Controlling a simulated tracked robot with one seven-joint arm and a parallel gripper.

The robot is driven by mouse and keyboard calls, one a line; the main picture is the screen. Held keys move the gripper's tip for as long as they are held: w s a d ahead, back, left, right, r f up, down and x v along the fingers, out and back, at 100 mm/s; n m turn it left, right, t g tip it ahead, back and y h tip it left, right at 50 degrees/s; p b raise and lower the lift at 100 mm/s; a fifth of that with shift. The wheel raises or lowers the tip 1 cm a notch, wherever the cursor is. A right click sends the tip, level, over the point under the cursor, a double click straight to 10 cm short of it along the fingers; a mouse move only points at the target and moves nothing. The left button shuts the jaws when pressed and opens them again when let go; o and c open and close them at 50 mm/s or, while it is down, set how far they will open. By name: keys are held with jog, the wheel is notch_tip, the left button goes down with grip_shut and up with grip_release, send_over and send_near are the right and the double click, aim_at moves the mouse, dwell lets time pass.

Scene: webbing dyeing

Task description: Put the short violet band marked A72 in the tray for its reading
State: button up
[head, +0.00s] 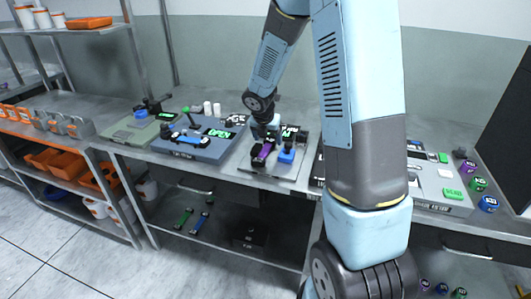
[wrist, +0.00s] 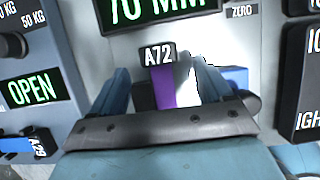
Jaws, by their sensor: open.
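The short violet band (wrist: 172,88) with its black A72 tag (wrist: 158,54) lies on the pale length gauge, whose lit display (wrist: 155,10) reads 70 MM. In the head view the violet band (head: 262,153) is on the gauge plate (head: 284,172), beside a blue block (head: 286,156). My gripper (wrist: 165,82) is open, with the band between its two fingers in the wrist view. The near part of the band is hidden behind the gripper body. Whether the fingers touch it I cannot tell. In the head view my gripper (head: 264,134) is over the gauge.
Left of the gauge, a blue-grey device (head: 190,153) with an OPEN display holds a blue band (wrist: 18,145) tagged A29. Further left is a green-grey device (head: 128,133). Orange bins (head: 68,164) fill the left shelf. Coloured pots (head: 478,184) stand at the right.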

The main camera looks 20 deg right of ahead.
jog(key=shift+x, duration=1.05)
jog(key=shift+c, duration=0.3)
jog(key=c, duration=1.2)
